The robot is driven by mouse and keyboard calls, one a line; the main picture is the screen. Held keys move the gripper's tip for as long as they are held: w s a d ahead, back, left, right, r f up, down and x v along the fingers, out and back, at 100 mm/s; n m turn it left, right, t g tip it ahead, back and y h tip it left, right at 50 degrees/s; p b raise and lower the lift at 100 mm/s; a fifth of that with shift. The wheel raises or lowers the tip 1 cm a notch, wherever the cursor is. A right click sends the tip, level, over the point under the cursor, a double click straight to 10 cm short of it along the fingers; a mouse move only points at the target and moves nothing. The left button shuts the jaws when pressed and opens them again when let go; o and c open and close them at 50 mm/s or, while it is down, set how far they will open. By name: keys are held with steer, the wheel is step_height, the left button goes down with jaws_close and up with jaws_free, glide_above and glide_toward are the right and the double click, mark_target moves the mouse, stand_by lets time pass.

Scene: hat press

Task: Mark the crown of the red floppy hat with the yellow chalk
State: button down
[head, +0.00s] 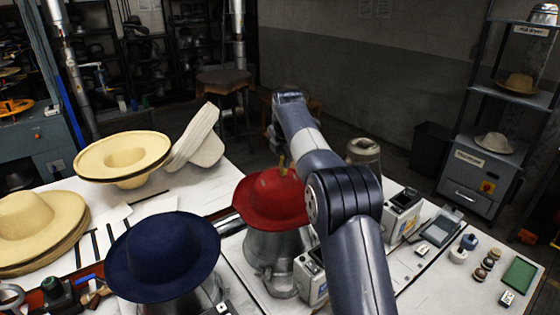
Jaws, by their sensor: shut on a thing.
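The red floppy hat (268,205) sits on a grey metal stand (268,250) near the middle of the head view, its brim drooping around. My arm reaches over from the right, and my gripper (279,148) is at the back of the crown, partly dark and hard to make out. It is shut on the yellow chalk (282,164), a short upright stick at the top of the crown. The chalk's lower end looks to be at the red surface; I cannot tell whether it touches. My arm covers the hat's right side.
A navy hat (163,252) on its own stand is close on the left. Straw hats (42,222) and a stack of pale hats (203,138) lie on the left table. Small machines (402,212) and a green pad (518,274) are on the right.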

steer(key=shift+w+d, duration=0.5)
steer(key=shift+w, duration=0.1)
steer(key=shift+s+a+f+b, duration=0.2)
steer(key=shift+s+a+b, duration=0.4)
steer(key=shift+s+b, duration=0.1)
steer(key=shift+s+a+b, duration=0.55)
steer(key=shift+s+a, duration=0.35)
steer(key=shift+s, duration=0.15)
steer(key=shift+s+a+r, duration=0.15)
steer(key=shift+s+a, duration=0.55)
steer(key=shift+s, duration=0.15)
step_height(320, 180, up, 6)
steer(key=p, duration=0.2)
steer(key=shift+r, duration=1.55)
